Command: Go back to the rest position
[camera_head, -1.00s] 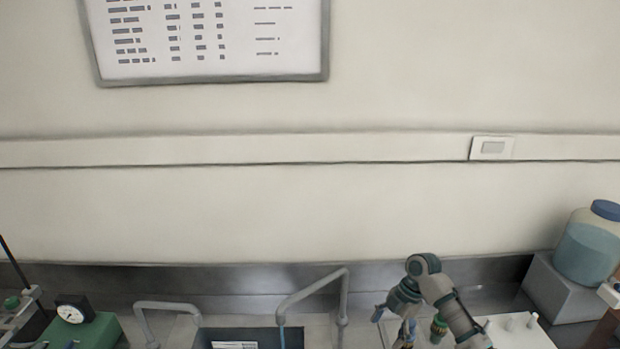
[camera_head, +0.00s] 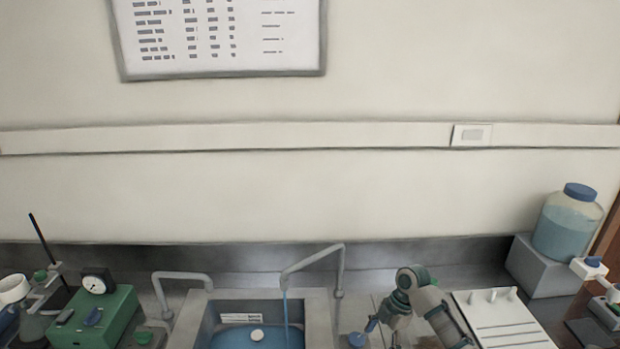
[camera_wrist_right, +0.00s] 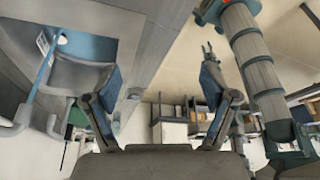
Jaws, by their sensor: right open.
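My right gripper (camera_wrist_right: 160,70) is open in the right wrist view, its two fingers spread with nothing between them. In the head view my right arm (camera_head: 428,308) reaches in from the bottom edge, bent at a teal joint, over the counter right of the sink. The end of that arm (camera_head: 383,330) points down and left near the bottom edge, and is partly cut off. My left gripper does not show clearly in either view.
The sink (camera_head: 317,318) holds blue water beneath a grey tap (camera_head: 340,268). A green box with a dial (camera_head: 95,320) stands left. A white board with pegs (camera_head: 500,322) lies right of my arm. A blue-capped jar (camera_head: 568,225) stands on a grey block.

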